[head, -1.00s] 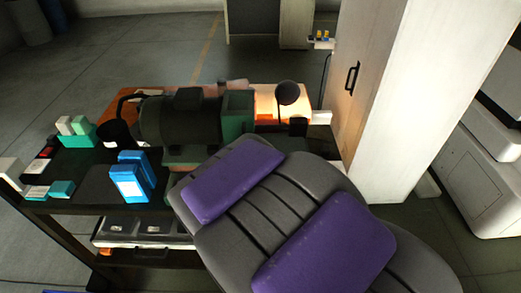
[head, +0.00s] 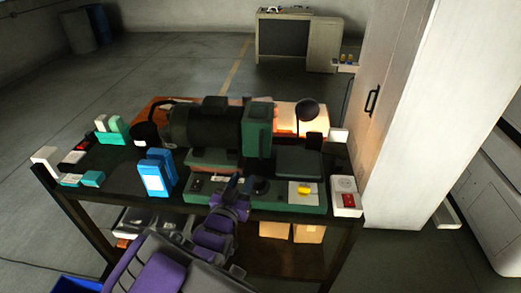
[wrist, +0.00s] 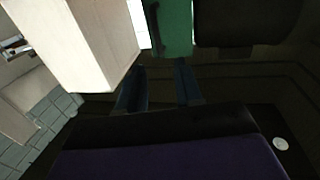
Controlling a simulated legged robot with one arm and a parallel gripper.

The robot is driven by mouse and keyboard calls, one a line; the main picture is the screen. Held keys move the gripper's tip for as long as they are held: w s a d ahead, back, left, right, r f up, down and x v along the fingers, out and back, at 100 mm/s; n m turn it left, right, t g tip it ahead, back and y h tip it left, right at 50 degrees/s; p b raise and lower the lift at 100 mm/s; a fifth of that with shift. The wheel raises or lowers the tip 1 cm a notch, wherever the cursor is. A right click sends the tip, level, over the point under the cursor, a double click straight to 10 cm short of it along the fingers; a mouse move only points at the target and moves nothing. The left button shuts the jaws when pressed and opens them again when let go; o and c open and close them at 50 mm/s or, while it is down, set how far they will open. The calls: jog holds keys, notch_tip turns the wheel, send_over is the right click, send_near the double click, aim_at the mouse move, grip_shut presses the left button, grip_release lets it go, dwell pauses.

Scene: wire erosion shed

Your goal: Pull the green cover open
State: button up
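The green cover (head: 258,129) is an upright green box at the right end of a dark cylindrical machine (head: 205,125) on the bench. It looks closed, though I cannot see its edges clearly. In the wrist view a green panel (wrist: 176,30) with a dark bar, perhaps a handle, shows at the top, ahead of the fingers. My gripper (head: 237,186) is in front of and below the cover, over the machine's green base (head: 285,197), apart from the cover. In the wrist view the two fingers of my gripper (wrist: 158,88) stand apart with nothing between them.
Blue boxes (head: 157,177) stand left of my gripper. A black lamp (head: 307,109), a dark green block (head: 298,162) and a white box with red switch (head: 345,197) are to the right. A tall white cabinet (head: 418,110) stands beyond the bench's right end.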

aim_at(260, 149)
jog(key=x, duration=1)
jog(key=b+x, duration=0.1)
jog(key=x, duration=0.4)
jog(key=shift+w+d, duration=0.25)
jog(key=shift+d, duration=0.2)
grip_shut()
